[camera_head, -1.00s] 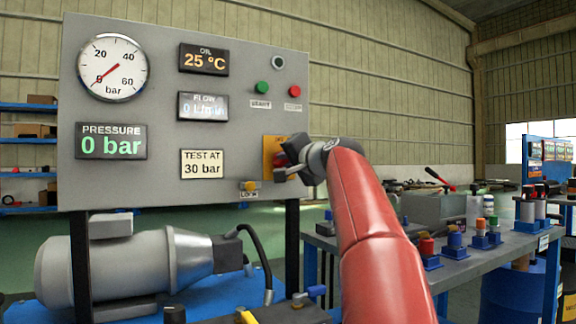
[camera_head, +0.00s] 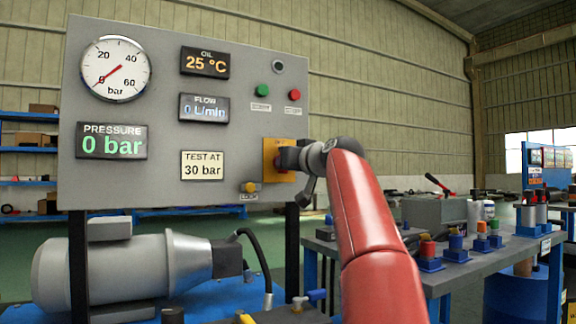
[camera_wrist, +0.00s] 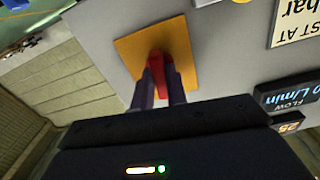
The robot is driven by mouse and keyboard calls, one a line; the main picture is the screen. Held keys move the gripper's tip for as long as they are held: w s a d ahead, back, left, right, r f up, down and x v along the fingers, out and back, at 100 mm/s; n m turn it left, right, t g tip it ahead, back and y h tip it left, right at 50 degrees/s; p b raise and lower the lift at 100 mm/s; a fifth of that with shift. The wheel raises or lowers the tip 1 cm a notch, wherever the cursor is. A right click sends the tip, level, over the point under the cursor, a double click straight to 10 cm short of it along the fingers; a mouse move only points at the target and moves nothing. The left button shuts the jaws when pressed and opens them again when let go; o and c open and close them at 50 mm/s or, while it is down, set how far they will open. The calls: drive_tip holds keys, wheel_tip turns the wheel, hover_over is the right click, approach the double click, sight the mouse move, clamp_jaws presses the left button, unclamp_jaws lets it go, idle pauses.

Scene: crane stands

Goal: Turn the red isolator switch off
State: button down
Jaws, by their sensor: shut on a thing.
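The red isolator switch (camera_wrist: 160,71) sits on a yellow plate (camera_head: 270,152) at the lower right of the grey panel. In the wrist view the yellow plate (camera_wrist: 185,45) surrounds the red handle. My gripper (camera_head: 284,159) reaches the plate from the right, and in the wrist view its two dark fingers (camera_wrist: 161,85) are closed on the red handle, one on each side. In the head view my gripper hides most of the switch, so its exact angle is hard to tell there.
The grey panel (camera_head: 235,100) carries a pressure gauge (camera_head: 115,69) at zero, displays, a green button (camera_head: 262,90) and a red button (camera_head: 294,95). A yellow lock knob (camera_head: 249,187) is left below the switch. A grey motor (camera_head: 130,270) stands below. A bench (camera_head: 470,262) is at right.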

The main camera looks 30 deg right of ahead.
drive_tip(key=shift+f+n, duration=0.1)
drive_tip(key=shift+n, duration=0.4)
drive_tip(key=c, duration=1.4)
unclamp_jaws()
drive_tip(key=s+b, duration=0.2)
drive_tip(key=s, duration=0.5)
drive_tip(key=shift+s+d+b, duration=0.15)
drive_tip(key=shift+s+b, duration=0.2)
drive_tip(key=shift+s, duration=0.05)
